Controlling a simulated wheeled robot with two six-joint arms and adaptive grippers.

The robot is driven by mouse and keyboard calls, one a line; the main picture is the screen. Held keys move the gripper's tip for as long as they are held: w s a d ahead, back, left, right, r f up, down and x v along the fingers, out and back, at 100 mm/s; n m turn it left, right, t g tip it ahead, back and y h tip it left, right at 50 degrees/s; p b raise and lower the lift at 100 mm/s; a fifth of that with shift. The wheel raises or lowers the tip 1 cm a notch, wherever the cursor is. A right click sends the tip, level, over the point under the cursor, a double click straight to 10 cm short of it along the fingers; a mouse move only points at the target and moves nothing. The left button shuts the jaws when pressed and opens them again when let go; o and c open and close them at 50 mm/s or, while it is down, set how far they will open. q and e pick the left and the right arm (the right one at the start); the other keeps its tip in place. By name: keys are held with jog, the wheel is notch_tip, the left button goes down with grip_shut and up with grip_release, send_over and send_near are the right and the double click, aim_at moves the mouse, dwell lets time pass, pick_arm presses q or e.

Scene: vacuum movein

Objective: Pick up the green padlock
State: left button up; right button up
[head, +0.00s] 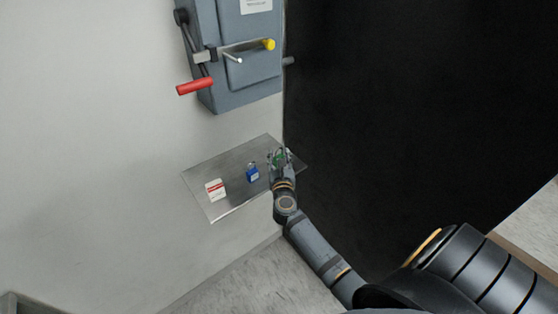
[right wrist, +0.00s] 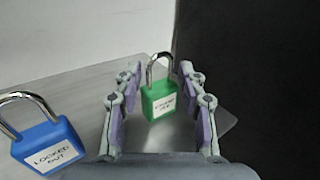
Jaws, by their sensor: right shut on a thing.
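The green padlock (right wrist: 159,101) has a silver shackle and a white label. In the right wrist view it is upright between the two fingers of my right gripper (right wrist: 160,76). In the head view my right gripper (head: 280,160) is at the right end of the metal shelf (head: 230,205), shut on the green padlock, which it mostly hides there. Contact of the pads with the padlock is hard to make out. My left gripper is in neither view.
A blue padlock (head: 252,173) stands on the shelf left of my right gripper, and shows in the right wrist view (right wrist: 48,146). A white and red tag (head: 215,189) lies farther left. A grey switch box (head: 238,55) with a red handle (head: 194,87) hangs above.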

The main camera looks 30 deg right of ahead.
jog(key=r+p, duration=0.4)
jog(key=shift+s+a+r+p, duration=0.1)
jog(key=shift+s+r+p, duration=0.1)
jog(key=shift+r+p, duration=0.2)
jog(key=s+a+r+p, duration=0.6)
jog(key=s+r, duration=0.2)
jog(key=s, duration=0.4)
jog(key=shift+s+r, duration=0.1)
jog(key=shift+s, duration=0.05)
